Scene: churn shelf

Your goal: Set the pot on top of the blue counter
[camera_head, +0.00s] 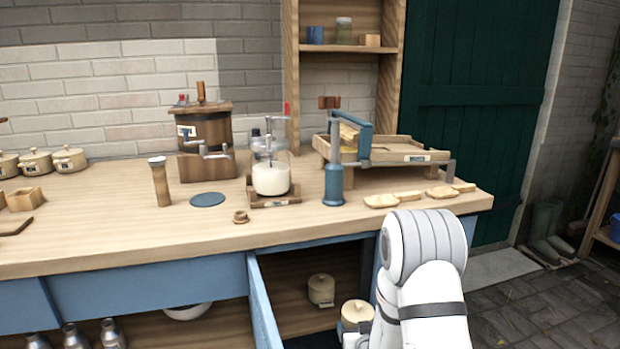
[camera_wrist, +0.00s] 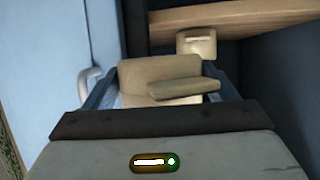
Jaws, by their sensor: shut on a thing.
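A cream pot with a lid (camera_head: 357,311) is at the mouth of the open cupboard below the worktop, partly hidden by my arm. In the wrist view the pot (camera_wrist: 158,72) sits between the blue fingers of my gripper (camera_wrist: 165,88), which is shut on it. A second cream pot (camera_head: 321,289) stands farther back in the cupboard and also shows in the wrist view (camera_wrist: 197,44). The blue counter (camera_head: 150,285) has a pale wooden top (camera_head: 110,225), above the held pot.
The blue cupboard door (camera_head: 262,305) stands open left of the held pot. The top carries a churn (camera_head: 207,135), a glass jar churn (camera_head: 270,175), a blue-handled press (camera_head: 335,170), bread slices (camera_head: 381,201) and several cream pots (camera_head: 69,159). Its front middle is mostly clear.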

